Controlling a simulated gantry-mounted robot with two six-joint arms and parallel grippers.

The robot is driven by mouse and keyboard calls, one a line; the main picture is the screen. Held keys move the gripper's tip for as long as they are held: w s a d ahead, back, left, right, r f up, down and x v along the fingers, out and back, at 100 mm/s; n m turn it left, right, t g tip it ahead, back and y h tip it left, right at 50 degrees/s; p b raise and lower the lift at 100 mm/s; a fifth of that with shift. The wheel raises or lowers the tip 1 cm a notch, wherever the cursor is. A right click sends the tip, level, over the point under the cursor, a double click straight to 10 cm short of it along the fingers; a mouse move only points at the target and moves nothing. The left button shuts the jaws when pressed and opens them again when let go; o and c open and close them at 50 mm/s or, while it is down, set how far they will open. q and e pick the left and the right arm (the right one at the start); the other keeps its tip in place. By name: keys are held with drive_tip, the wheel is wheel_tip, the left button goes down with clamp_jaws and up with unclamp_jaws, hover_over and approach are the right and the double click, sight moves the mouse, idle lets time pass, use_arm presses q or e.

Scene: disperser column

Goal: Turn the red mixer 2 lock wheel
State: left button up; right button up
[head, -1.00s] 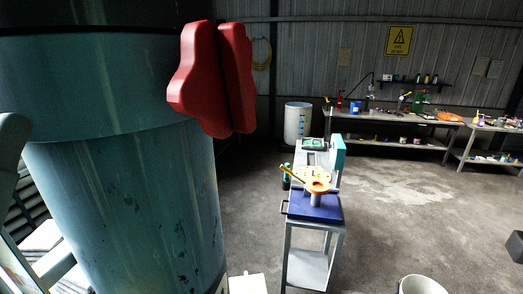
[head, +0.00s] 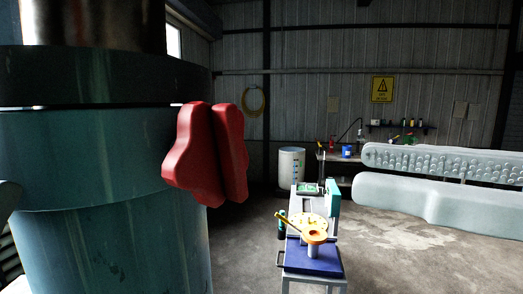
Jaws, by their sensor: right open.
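The red lock wheel (head: 205,155) is a lobed red handle on the side of the large teal column (head: 100,160), left of the middle in the head view. It is seen nearly edge-on, as two thick lobed parts side by side. My right gripper (head: 362,172) reaches in from the right edge with its two long pale fingers apart, one above the other. The upper finger has a studded inner face. Nothing is between the fingers, and they are well to the right of the wheel. A pale piece at the left edge is too cut off to identify.
A small cart with a blue top (head: 314,257) carries a device with a yellow and orange part (head: 314,236), below and right of the wheel. A white barrel (head: 291,168) and a workbench stand at the back. The air between wheel and gripper looks clear.

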sight(240, 152)
drive_tip(key=p+x, duration=0.1)
drive_tip(key=x, duration=1)
drive_tip(key=shift+a, duration=0.25)
clamp_jaws()
